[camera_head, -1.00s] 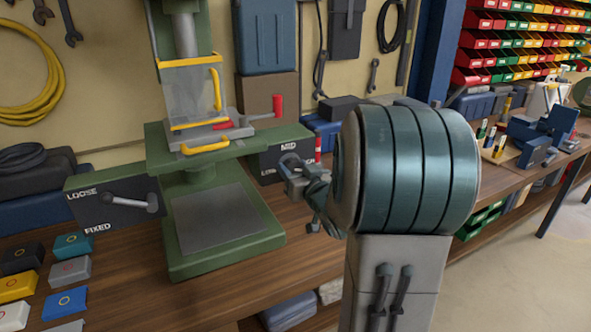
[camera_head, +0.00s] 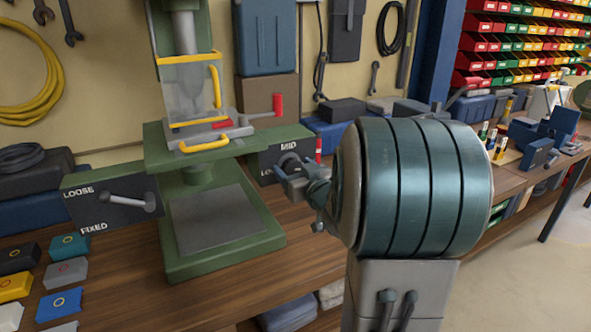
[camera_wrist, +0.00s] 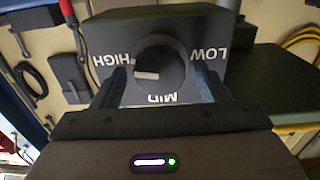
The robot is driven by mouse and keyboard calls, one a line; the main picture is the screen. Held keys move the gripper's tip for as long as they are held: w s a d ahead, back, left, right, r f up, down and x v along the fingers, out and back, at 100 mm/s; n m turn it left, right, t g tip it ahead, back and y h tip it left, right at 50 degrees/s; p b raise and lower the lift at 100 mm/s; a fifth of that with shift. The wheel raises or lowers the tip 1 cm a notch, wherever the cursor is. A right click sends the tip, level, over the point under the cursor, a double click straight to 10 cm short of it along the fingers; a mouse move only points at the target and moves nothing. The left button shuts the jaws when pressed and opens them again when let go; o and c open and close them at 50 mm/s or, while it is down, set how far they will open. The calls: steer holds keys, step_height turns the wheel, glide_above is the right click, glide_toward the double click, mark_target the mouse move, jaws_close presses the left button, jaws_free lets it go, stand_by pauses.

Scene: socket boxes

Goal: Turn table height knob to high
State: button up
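The table height knob (camera_wrist: 172,66) is a dark round dial on a dark panel (camera_wrist: 110,40), lettered HIGH, LOW and MID. In the wrist view the letters are upside down, HIGH left and LOW right. The knob's pale mark (camera_wrist: 147,75) lies left of its centre, on the HIGH side. My gripper (camera_wrist: 161,85) is open, one finger on each side of the knob, with gaps showing; contact cannot be told. In the head view my gripper (camera_head: 296,186) is right in front of the panel (camera_head: 268,157) and hides part of the knob and lettering.
The green drill press (camera_head: 225,258) stands left of the panel, with a clear guard and a red-handled lever (camera_head: 278,105). A LOOSE/FIXED lever panel (camera_head: 85,212) is at its left. Several small boxes (camera_head: 62,303) lie front left. Bare wooden bench (camera_head: 310,250) shows below my gripper.

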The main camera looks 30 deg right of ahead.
steer(key=s+b, duration=0.3)
steer(key=s, duration=1)
steer(key=shift+s, duration=0.4)
steer(key=s+a+g+p, duration=1.2)
steer(key=a+g, duration=0.3)
steer(key=a, duration=0.2)
steer(key=shift+s+f, duration=0.2)
steer(key=shift+s, duration=0.1)
